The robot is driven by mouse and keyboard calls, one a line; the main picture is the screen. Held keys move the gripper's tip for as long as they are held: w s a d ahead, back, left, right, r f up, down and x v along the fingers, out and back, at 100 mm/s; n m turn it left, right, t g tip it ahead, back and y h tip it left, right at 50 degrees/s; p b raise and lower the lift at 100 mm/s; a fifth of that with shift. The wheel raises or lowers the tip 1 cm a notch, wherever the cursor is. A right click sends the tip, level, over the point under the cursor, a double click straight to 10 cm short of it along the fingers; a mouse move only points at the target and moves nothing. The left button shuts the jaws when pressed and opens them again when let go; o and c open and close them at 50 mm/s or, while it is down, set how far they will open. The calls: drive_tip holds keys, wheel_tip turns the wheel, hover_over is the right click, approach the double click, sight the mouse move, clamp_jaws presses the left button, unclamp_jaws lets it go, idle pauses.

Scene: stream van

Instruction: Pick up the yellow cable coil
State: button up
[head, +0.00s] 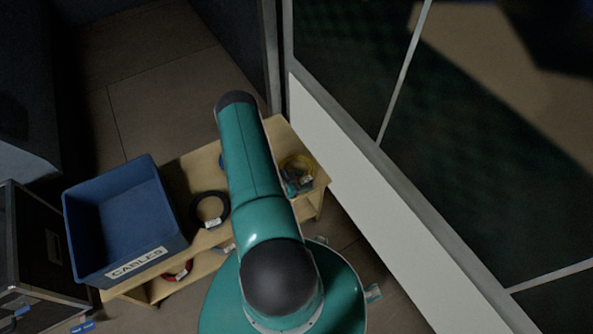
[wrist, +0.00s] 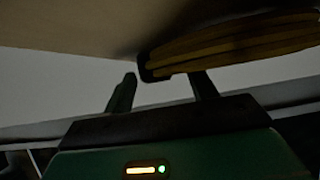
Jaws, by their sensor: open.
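The yellow cable coil (head: 299,159) lies at the right end of the wooden bench top in the head view, partly covered by my gripper (head: 296,184). In the wrist view the yellow coil (wrist: 235,42) fills the upper right as a bundle of strands with a dark band at its left end. My gripper (wrist: 163,84) is open there, with two dark fingers apart. The right fingertip meets the coil's edge in the picture; I cannot tell whether they touch.
On the bench (head: 182,184) stand a blue CABLES bin (head: 118,210), which looks empty, and a black coil (head: 210,209). A red coil (head: 178,270) sits lower down. A blue item (head: 221,160) is mostly hidden behind my arm. A pale wall panel (head: 385,205) rises close at right.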

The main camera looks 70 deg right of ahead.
drive_tip(key=shift+c, duration=0.3)
drive_tip(key=c, duration=1.1)
clamp_jaws()
drive_tip(key=shift+r, duration=0.2)
